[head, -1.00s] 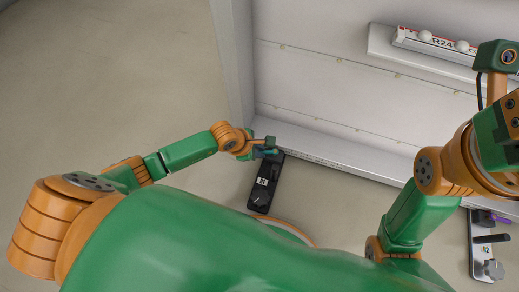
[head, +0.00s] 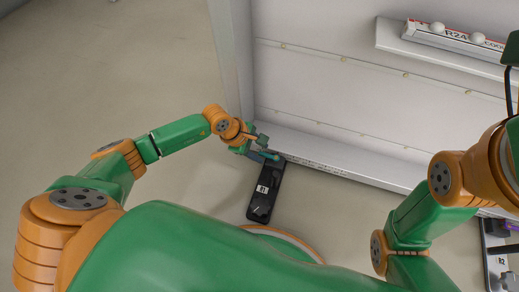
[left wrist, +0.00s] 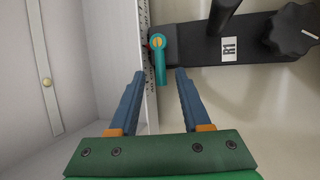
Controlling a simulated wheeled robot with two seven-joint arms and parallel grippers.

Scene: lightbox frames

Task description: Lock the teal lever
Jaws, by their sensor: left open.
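The teal lever (left wrist: 160,78) shows in the left wrist view at the end of a black plate labelled R1 (left wrist: 193,50). Its pivot has an orange centre, and its arm points down toward my gripper. My left gripper (left wrist: 158,75) is open, with its two blue fingers on either side of the lever's lower end and not closed on it. In the head view my left gripper (head: 262,147) is at the upper end of the black plate (head: 263,200), where the teal lever (head: 268,155) shows small. My right gripper is outside the head view.
A black knob (left wrist: 292,30) stands on the R1 plate, beside a dark bar. A white wall panel (head: 330,90) and its ledge (head: 340,162) lie beside the plate. A second plate labelled R2 (head: 497,262) is at the right edge. A shelf with a light tube (head: 455,38) is at upper right.

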